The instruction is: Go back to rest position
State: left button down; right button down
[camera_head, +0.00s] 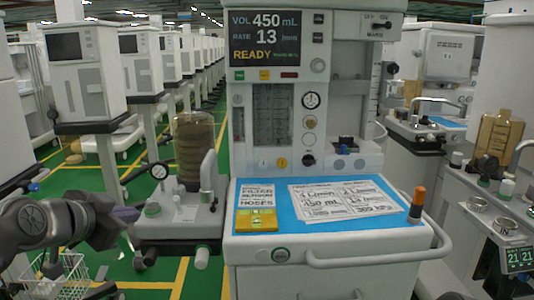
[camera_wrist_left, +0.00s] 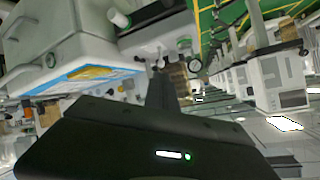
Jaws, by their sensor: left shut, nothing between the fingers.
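My left gripper (camera_head: 127,216) is at the lower left of the head view, its arm coming in from the left edge. It is shut and empty, apart from the cart and just left of the absorber unit. In the left wrist view the dark gripper body fills the lower middle, and its closed fingers (camera_wrist_left: 162,88) point up toward the cart. My right gripper is in neither view.
The anaesthesia cart (camera_head: 340,248) stands in the middle with a blue mat (camera_head: 407,232), printed sheets and a yellow box (camera_head: 256,219) on top. The absorber canister (camera_head: 194,150) stands close right of my gripper. A wire basket (camera_head: 60,276) is below. More carts line both sides.

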pick_arm(q)
jog(key=w+d+f+n+g, duration=0.1)
jog(key=d+f+n, duration=0.2)
jog(key=f, duration=0.7)
jog(key=d+f+n+g, duration=0.1)
jog(key=d+f+n, duration=0.15)
jog(key=f, duration=0.85)
jog(key=w+d+f+n+g, duration=0.15)
jog(key=d+f, duration=0.25)
jog(key=f, duration=0.6)
jog(key=s+d+f+n+g, duration=0.1)
jog(key=s+d+f, duration=0.2)
jog(key=s+f, duration=0.4)
jog(key=s+d+f+n+g, duration=0.1)
jog(key=s+d+f+g, duration=0.2)
jog(key=f, duration=0.7)
jog(key=s+d+f+g+h, duration=0.1)
jog(key=s+d+f+g, duration=0.1)
jog(key=s+f, duration=0.5)
jog(key=s+d+f+g+h, duration=0.1)
jog(key=s+d+f+g, duration=0.2)
jog(key=s, duration=0.9)
notch_tip(320, 180, up, 21)
jog(key=t+p, duration=0.1)
jog(key=p, duration=2.1)
jog(key=shift+s+a+f, duration=0.15)
jog(key=shift+f, duration=0.05)
